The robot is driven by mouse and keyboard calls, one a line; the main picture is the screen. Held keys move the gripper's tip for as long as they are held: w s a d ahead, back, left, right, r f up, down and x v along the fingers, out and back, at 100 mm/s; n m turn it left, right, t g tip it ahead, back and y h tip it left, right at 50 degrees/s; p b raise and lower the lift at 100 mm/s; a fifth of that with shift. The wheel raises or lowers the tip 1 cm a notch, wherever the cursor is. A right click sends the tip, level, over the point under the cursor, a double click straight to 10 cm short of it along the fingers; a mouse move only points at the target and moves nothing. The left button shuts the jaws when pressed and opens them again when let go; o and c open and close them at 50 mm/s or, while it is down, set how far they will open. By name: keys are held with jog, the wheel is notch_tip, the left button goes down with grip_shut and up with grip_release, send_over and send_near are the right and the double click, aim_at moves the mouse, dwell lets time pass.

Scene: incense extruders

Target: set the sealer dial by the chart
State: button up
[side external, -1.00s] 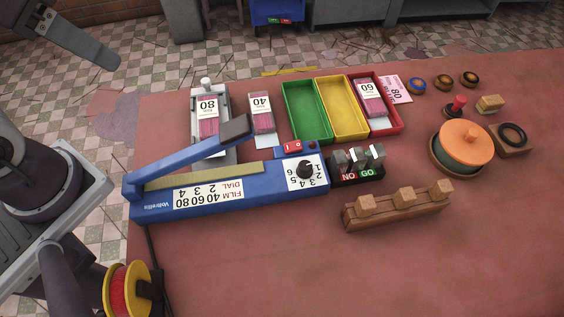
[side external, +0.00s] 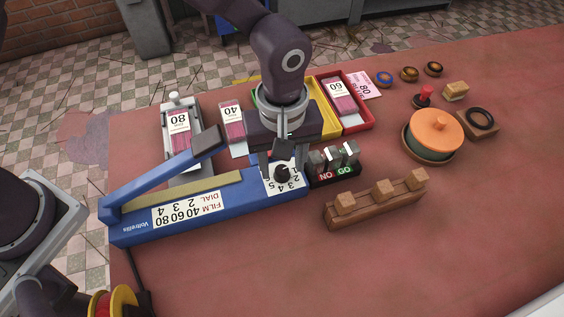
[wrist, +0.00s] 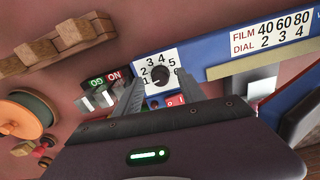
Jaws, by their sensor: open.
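The blue sealer (side external: 220,209) lies on the red table with its arm raised at an angle. Its black dial (side external: 282,174) sits on a white plate numbered 1 to 6; the dial also shows in the wrist view (wrist: 160,78). I cannot tell which number it points to. The chart (side external: 187,210) on the sealer pairs film 40, 60, 80 with dial 2, 3, 4; it also shows in the wrist view (wrist: 272,34). My gripper (side external: 282,166) is open at the dial, one finger on each side. Whether the fingers touch it is unclear.
An 80 packet (side external: 178,126) and a 40 packet (side external: 232,122) lie behind the sealer. NO/GO switches (side external: 333,164) stand close right of the dial.

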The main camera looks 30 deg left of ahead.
jog(key=shift+f, duration=0.65)
grip_shut()
